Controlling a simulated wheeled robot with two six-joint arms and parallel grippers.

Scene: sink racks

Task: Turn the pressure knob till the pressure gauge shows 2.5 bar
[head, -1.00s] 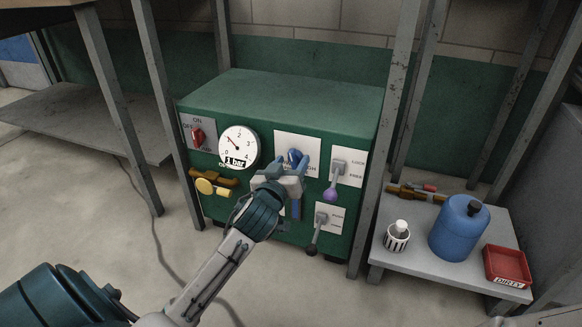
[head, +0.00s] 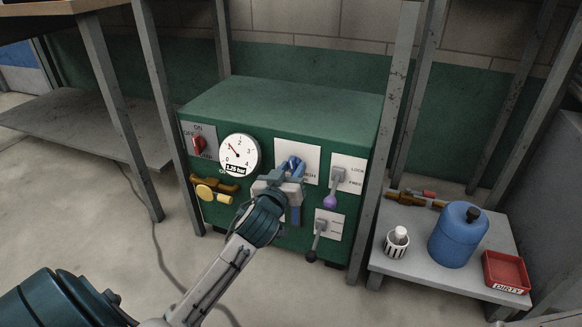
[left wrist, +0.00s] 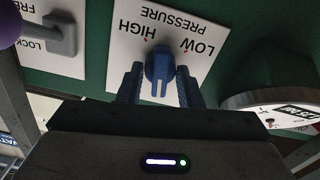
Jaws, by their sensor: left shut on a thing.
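The blue pressure knob (head: 292,162) sits on a white plate (head: 311,155) on the front of the green cabinet. In the left wrist view the knob (left wrist: 160,66) stands between the fingers of my left gripper (left wrist: 160,72), below the upside-down words PRESSURE, HIGH and LOW. My left gripper (head: 291,168) is shut on the knob and hides part of it in the head view. The round white pressure gauge (head: 239,153) is left of the knob, and its label reads 1.25 bar. My right gripper is not in view.
A red switch (head: 198,145) and a brass valve (head: 212,189) are on the left of the cabinet. A purple-knobbed lever (head: 331,199) and a black-knobbed lever (head: 312,254) are close on the right. A low table (head: 397,272) holds a blue jug (head: 458,236) and a red tray (head: 506,270).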

